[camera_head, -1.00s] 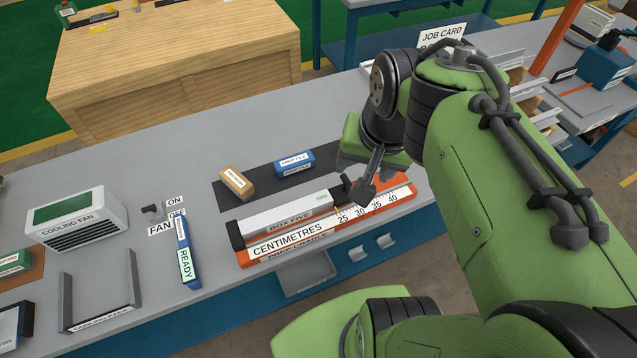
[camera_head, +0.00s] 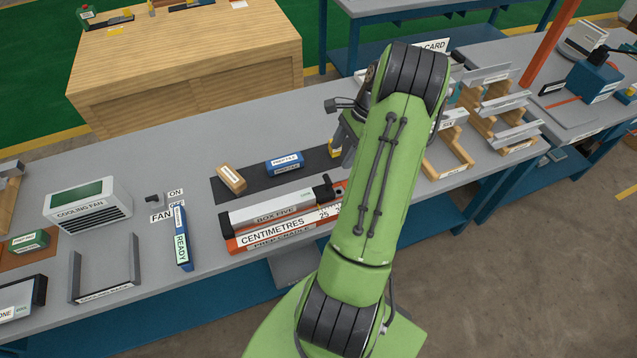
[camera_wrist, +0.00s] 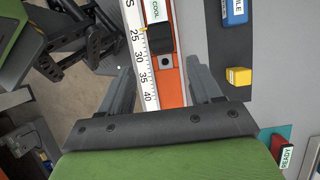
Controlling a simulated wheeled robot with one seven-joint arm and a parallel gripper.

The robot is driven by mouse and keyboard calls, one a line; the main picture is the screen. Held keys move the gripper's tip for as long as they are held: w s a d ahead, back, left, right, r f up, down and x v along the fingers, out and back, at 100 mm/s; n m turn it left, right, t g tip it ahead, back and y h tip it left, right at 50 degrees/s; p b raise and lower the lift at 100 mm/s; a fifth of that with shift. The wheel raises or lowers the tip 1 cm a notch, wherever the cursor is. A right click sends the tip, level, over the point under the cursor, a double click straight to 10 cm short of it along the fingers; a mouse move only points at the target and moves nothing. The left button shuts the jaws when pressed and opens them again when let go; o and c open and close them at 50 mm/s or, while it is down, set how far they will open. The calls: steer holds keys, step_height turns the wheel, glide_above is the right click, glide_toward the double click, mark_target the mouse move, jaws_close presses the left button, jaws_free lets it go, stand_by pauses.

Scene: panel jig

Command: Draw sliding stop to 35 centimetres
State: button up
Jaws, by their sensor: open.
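The orange measuring cradle (camera_head: 232,245) lies along the bench's front edge, with a white centimetre scale (camera_wrist: 138,60). The black sliding stop (camera_wrist: 160,40) sits on its rail, its yellow pointer near the 25 mark. The stop also shows in the head view (camera_head: 328,192), beside the end of the grey bar labelled BOX FIVE (camera_head: 275,212). My gripper (camera_wrist: 161,70) is open and empty. In the wrist view its fingers appear on either side of the cradle's bare orange end, apart from the stop. My arm hides the scale's high end in the head view.
A brown block (camera_head: 231,178) and a blue block (camera_head: 284,163) lie on the dark mat behind the cradle. A yellow block (camera_wrist: 238,77) is right of my fingers in the wrist view. Racks (camera_head: 505,110) stand right.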

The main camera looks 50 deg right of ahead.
mark_target(328, 178)
steer(key=b+x, duration=0.1)
steer(key=x, duration=1.2)
steer(key=shift+d+f, duration=0.1)
jaws_close()
